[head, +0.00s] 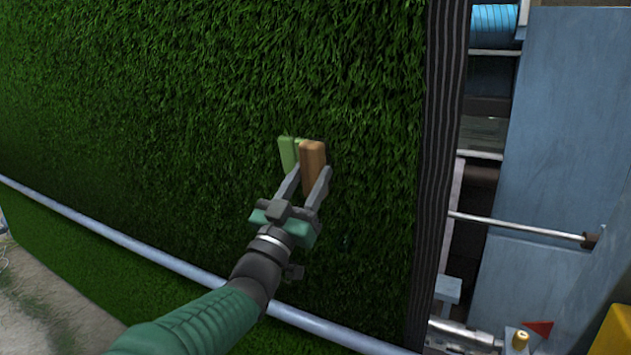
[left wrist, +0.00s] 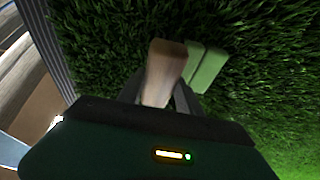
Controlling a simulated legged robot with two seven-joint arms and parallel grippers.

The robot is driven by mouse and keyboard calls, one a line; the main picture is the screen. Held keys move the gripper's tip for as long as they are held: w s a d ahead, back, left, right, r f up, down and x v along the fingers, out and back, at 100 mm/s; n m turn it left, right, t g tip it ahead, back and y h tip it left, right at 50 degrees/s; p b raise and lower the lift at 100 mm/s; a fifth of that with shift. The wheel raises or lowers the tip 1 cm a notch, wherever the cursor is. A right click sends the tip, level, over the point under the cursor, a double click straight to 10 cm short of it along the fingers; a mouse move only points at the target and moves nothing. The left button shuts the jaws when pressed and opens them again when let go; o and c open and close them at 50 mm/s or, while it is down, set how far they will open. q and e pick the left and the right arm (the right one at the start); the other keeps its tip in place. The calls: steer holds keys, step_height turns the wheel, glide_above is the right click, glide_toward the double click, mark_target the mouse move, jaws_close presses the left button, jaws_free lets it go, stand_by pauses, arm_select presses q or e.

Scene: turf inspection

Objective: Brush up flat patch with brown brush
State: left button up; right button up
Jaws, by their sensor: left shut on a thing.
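My left gripper (head: 306,186) is shut on the brown brush (head: 313,166), a block with a wooden-looking handle. It holds the brush up against or very near the upright turf (head: 200,110); I cannot tell whether they touch. A light green block (head: 288,153) sits right beside the brush, on its left in the head view. In the left wrist view the brush (left wrist: 163,72) is between the fingers, with the green block (left wrist: 207,68) to its right. No clearly flat patch stands out in the grass. My right gripper is not in view.
A pale rail (head: 130,243) runs along the lower edge of the turf. A dark striped edge (head: 440,150) bounds it on the right. Beyond are a blue-grey panel (head: 560,120), a metal rod (head: 515,227) and a blue roll (head: 494,25). Open turf lies left of the gripper.

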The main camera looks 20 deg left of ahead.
arm_select(q)
steer(key=shift+a, duration=4.95)
steer(key=shift+d+r+b, duration=0.1)
steer(key=shift+d+b, duration=3.2)
steer(key=shift+d, duration=1.8)
steer(key=shift+d+b, duration=1.7)
steer(key=shift+d, duration=1.25)
steer(key=s+f+b, duration=0.2)
steer(key=s+b, duration=0.4)
steer(key=s, duration=0.2)
steer(key=shift+a, duration=0.3)
